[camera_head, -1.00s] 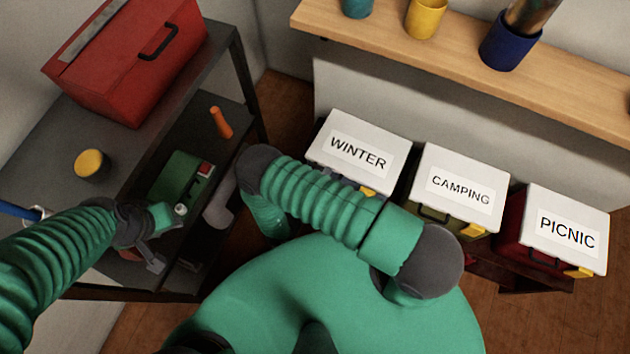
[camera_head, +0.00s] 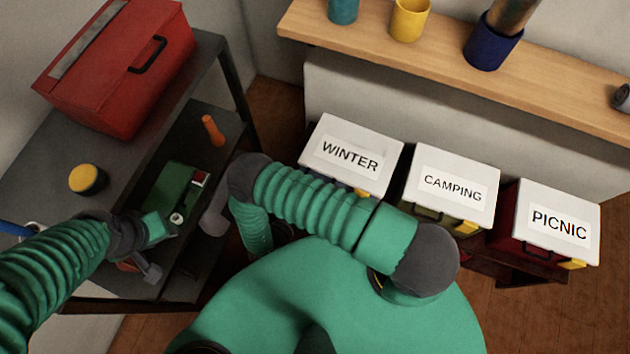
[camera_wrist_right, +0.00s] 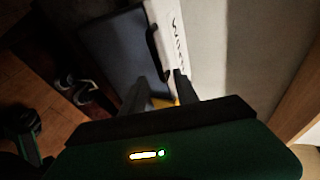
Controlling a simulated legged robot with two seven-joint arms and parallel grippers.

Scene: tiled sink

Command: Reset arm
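My left arm comes in from the left over the dark shelf unit. Its gripper (camera_head: 148,268) is small and partly hidden by the wrist; I cannot tell whether it is open.
The CAMPING box (camera_head: 450,187) and PICNIC box (camera_head: 557,222) stand to the right. A wooden shelf (camera_head: 560,90) with cups runs above. The dark shelf unit (camera_head: 50,160) at left holds a red toolbox (camera_head: 115,70), a yellow-topped jar (camera_head: 88,179) and a green item (camera_head: 172,190).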

